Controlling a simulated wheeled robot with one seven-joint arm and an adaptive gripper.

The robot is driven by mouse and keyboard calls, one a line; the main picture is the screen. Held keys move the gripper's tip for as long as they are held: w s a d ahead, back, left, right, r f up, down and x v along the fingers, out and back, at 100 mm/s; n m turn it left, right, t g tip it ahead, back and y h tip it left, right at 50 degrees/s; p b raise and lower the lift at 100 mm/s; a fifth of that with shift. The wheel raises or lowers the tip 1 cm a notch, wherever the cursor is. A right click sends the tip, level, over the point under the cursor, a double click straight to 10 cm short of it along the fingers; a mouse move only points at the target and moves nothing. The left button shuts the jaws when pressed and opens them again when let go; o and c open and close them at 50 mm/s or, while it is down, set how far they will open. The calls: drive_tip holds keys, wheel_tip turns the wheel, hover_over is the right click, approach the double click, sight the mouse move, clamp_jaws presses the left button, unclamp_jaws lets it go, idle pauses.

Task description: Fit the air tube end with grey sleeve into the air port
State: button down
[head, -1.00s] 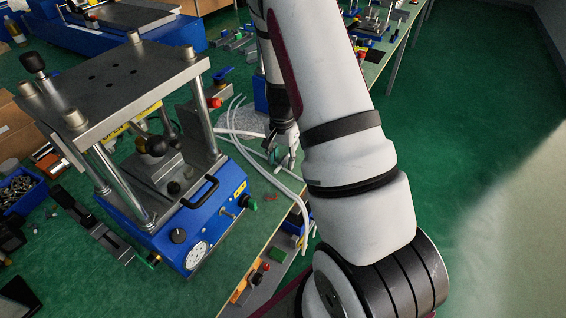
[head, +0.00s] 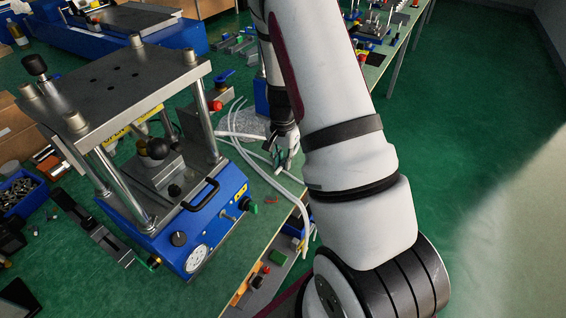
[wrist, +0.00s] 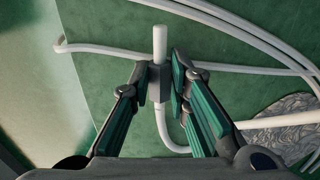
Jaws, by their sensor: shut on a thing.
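My gripper (wrist: 160,84) is shut on the grey sleeve (wrist: 154,88) of the white air tube. The tube's bare white end (wrist: 160,42) sticks out past the fingertips, and the tube bends into a loop (wrist: 172,142) on the other side of the sleeve. In the head view my gripper (head: 285,155) is over the bench to the right of the blue press (head: 215,220), apart from it. The press's front has a small metal fitting (head: 229,216) and a green-ended fitting (head: 250,207); I cannot tell which is the air port.
More white tubing (head: 236,133) runs over the green bench between press and gripper. A crumpled grey piece (wrist: 285,115) lies at the wrist view's right. A black handle (head: 202,194) and a gauge (head: 196,259) are on the press. Open floor lies right of my arm.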

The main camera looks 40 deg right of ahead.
sight(282, 165)
drive_tip(key=r, duration=0.3)
drive_tip(key=shift+s+a, duration=0.25)
drive_tip(key=s+a, duration=0.3)
drive_tip(key=s+a+r, duration=0.1)
drive_tip(key=s+a, duration=0.2)
drive_tip(key=s, duration=0.1)
drive_tip(key=s+a, duration=0.3)
drive_tip(key=s, duration=0.1)
drive_tip(key=shift+s+a+r, duration=0.15)
drive_tip(key=shift+s+a, duration=0.05)
drive_tip(key=shift+a, duration=0.05)
drive_tip(key=shift+s+a, duration=0.1)
drive_tip(key=shift+s, duration=0.1)
